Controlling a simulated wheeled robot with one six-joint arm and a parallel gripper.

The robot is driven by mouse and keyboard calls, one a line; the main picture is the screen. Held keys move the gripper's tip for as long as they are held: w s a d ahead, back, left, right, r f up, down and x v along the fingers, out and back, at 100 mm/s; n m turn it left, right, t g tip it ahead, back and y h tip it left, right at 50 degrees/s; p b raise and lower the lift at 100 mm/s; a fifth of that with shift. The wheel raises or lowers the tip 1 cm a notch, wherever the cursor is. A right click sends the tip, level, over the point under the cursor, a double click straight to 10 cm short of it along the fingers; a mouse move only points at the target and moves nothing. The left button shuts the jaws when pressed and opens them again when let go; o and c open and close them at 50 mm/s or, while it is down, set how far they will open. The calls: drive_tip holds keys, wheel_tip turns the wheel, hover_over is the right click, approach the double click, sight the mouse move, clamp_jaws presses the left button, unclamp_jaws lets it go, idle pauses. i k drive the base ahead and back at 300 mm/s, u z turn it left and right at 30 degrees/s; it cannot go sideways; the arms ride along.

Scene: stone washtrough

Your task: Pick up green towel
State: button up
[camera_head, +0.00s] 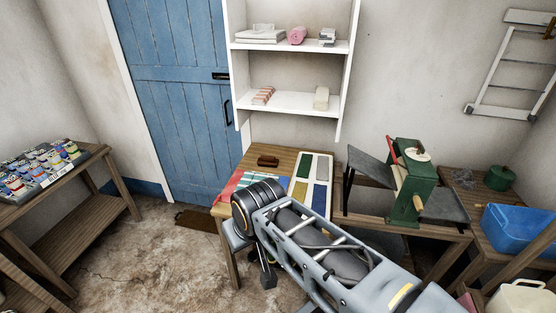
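I cannot pick out a green towel for certain. A folded striped cloth in red and teal (232,184) lies on the wooden table's left front part, partly behind my arm. Beside it is a white-framed board (311,183) with flat coloured panels, one of them dull green (304,165); whether these are cloth is too small to tell. My arm reaches in from the lower right over the table's front. A dark part at its end (267,274) hangs low, and whether its fingers are open or shut does not show.
White wall shelves (290,47) hold folded cloths and a pink roll (296,35). A green machine (414,185) with a red lever stands right of the board. A blue bin (519,232) is at the right. A side table (88,163) with small jars stands left.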

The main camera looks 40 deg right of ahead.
sight(303, 171)
drive_tip(key=z, duration=0.25)
drive_tip(key=i, duration=0.8)
drive_tip(key=z, duration=1.05)
drive_tip(key=i, duration=0.35)
drive_tip(key=z, duration=0.3)
